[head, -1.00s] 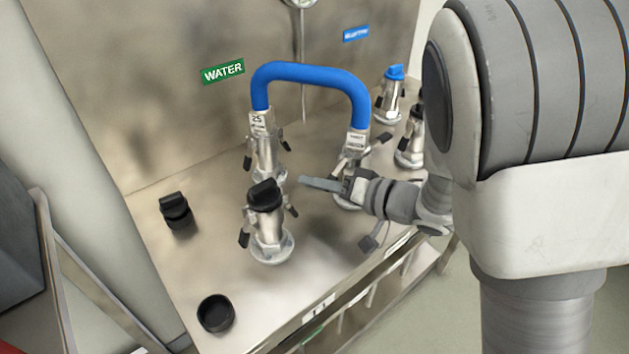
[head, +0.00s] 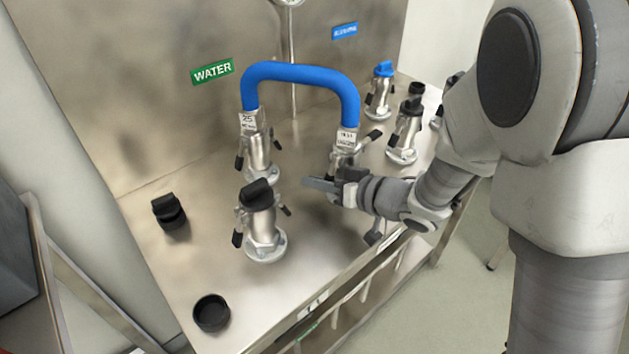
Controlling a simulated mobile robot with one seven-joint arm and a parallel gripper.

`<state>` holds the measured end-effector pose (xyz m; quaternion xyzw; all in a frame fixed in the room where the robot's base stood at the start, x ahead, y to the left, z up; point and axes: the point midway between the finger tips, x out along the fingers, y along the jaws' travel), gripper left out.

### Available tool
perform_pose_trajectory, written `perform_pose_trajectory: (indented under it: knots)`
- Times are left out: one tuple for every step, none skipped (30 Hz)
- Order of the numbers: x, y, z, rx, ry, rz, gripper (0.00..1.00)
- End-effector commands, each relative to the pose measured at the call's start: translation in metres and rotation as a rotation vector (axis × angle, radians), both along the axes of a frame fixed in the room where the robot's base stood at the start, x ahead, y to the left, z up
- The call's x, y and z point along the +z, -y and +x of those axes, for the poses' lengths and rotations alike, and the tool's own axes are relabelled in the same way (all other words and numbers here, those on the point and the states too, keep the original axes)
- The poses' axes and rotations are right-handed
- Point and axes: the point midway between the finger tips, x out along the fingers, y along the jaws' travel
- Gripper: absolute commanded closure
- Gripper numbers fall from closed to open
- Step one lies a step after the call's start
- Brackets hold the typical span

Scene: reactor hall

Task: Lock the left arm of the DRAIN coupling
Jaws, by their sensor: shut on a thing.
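A blue hose (head: 300,73) arches between two metal couplings. My gripper (head: 326,186) is in front of this coupling, low and level, pointing left. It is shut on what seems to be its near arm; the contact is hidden.
A black-capped coupling (head: 262,228) stands left of my gripper. A blue-capped fitting (head: 379,92) and a black-capped one (head: 405,135) stand behind to the right. Loose black caps (head: 168,211) (head: 211,313) lie on the steel bench, left. A green WATER sign (head: 212,72) marks the back wall.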

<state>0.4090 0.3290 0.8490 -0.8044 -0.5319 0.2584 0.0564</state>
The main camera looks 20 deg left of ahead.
Motion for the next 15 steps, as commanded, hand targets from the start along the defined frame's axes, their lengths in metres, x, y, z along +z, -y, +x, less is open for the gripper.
perform_pose_trajectory:
  knots:
    - [-0.0005, 0.0006, 0.0003, -0.001, 0.004, -0.003, 1.00]
    - [-0.0004, 0.0006, 0.0003, 0.000, 0.006, -0.003, 1.00]
    - [-0.0004, 0.0007, 0.0004, 0.000, 0.007, -0.004, 1.00]
    - [-0.0006, 0.0006, 0.0004, -0.001, 0.007, -0.005, 1.00]
    - [-0.0006, 0.0006, 0.0004, -0.001, 0.007, -0.005, 1.00]
    - [-0.0006, 0.0006, 0.0004, -0.001, 0.007, -0.005, 1.00]
    - [-0.0006, 0.0006, 0.0004, -0.001, 0.007, -0.005, 1.00]
    - [-0.0006, 0.0007, 0.0005, -0.001, 0.007, -0.005, 1.00]
    - [-0.0006, 0.0007, 0.0005, -0.001, 0.006, -0.005, 1.00]
    - [-0.0006, 0.0007, 0.0005, -0.001, 0.006, -0.005, 1.00]
    - [-0.0006, 0.0008, 0.0005, -0.001, 0.006, -0.005, 1.00]
    - [-0.0006, 0.0008, 0.0005, -0.001, 0.006, -0.005, 0.85]
    - [-0.0006, 0.0008, 0.0005, -0.001, 0.006, -0.005, 0.80]
    - [-0.0006, 0.0008, 0.0005, -0.001, 0.006, -0.005, 0.75]
    - [-0.0006, 0.0008, 0.0006, -0.001, 0.005, -0.004, 0.67]
